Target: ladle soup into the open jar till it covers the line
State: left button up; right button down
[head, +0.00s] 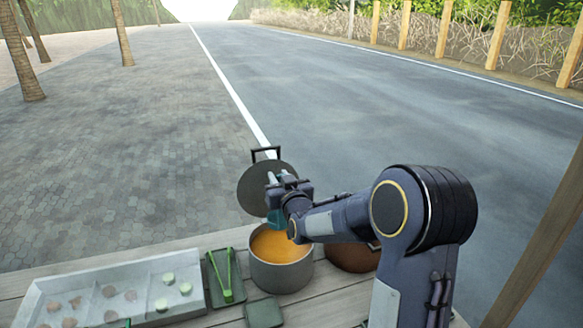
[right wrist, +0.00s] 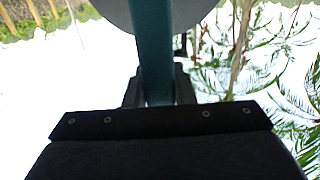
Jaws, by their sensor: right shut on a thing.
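A grey pot (head: 281,275) holds orange soup (head: 280,246) and stands on the table. My right gripper (head: 288,190) is above the back of the pot, shut on a teal handle, which I take for the ladle (head: 276,218). The handle also shows between the jaws (right wrist: 158,88) in the right wrist view (right wrist: 154,50). The ladle's bowl is not visible, and I cannot tell if it touches the soup. I cannot make out the open jar or its line. My left gripper is not in view.
A grey lid (head: 252,190) stands behind the pot. A brown round vessel (head: 350,258) is partly hidden by my right arm. A compartmented tray (head: 60,284) with small pieces, green tongs (head: 227,275) on a dark board, and a dark green square (head: 264,312) are nearby.

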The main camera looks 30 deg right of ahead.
aim_at(282, 215)
notch_tip(282, 215, down, 11)
jog(key=b, duration=1)
jog(key=shift+a+b, duration=0.1)
jog(key=shift+b, duration=0.25)
jog(key=shift+r, duration=0.1)
dwell(0.6)
jog(key=shift+r+p, duration=3)
jog(key=shift+r, duration=2.3)
